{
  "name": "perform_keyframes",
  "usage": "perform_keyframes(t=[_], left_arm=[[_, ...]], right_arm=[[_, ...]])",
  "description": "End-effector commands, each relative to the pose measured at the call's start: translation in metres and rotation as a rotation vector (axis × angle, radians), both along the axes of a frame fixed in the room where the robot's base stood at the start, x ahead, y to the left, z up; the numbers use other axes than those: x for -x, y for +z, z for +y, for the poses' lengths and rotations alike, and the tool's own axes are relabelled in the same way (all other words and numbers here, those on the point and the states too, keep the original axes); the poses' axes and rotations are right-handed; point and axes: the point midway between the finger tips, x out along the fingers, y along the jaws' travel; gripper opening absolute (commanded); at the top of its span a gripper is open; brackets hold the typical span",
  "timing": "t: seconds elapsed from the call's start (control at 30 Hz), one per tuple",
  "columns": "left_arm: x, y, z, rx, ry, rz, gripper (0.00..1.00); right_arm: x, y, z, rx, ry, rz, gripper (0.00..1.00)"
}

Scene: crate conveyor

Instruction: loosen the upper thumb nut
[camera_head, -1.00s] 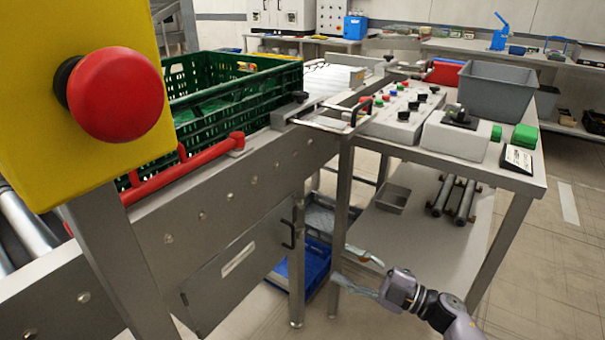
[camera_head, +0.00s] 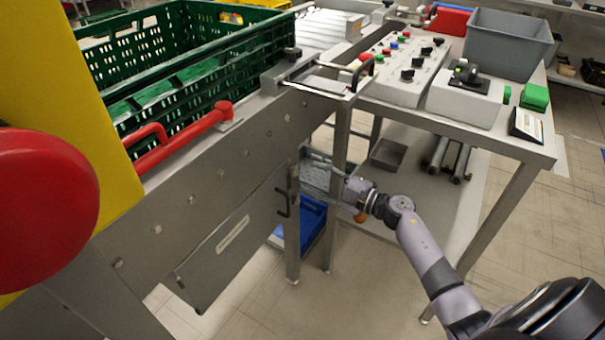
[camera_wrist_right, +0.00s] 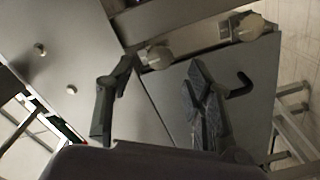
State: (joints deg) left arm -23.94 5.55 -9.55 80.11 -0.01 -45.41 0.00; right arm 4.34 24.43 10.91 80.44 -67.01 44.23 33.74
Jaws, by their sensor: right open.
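Two round pale metal knobs show in the right wrist view on a flat metal bar, a nearer knob (camera_wrist_right: 158,57) and a farther knob (camera_wrist_right: 250,27). They look like thumb nuts; I cannot tell which is the upper one. My right gripper (camera_wrist_right: 161,68) is open and empty, its fingers apart below the nearer knob in that view and not visibly closed on it. In the head view my right gripper (camera_head: 318,165) is beside the conveyor leg under the bench edge, its fingers partly hidden and the knobs not discernible. My left gripper is not in view.
A dark hook handle (camera_wrist_right: 240,85) sticks out close to the right finger. The conveyor side panel (camera_head: 215,190) is on the left, with a green crate (camera_head: 185,70) above. The bench leg (camera_head: 337,185) stands close to my gripper.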

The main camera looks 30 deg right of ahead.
Motion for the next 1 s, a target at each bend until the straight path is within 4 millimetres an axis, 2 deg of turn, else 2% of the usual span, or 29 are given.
perform_keyframes(t=[0.1,0.23,0.63,1.0], left_arm=[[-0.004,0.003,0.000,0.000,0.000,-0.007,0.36],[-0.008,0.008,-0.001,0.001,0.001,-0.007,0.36],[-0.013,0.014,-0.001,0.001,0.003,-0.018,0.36],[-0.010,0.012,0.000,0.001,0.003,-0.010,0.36]], right_arm=[[-0.018,0.000,0.011,-0.003,0.001,-0.002,0.48],[-0.031,0.000,0.018,-0.003,0.001,-0.001,0.48],[-0.037,0.000,0.022,-0.001,0.000,0.001,0.48],[-0.037,0.000,0.022,-0.001,0.001,0.000,0.24]])
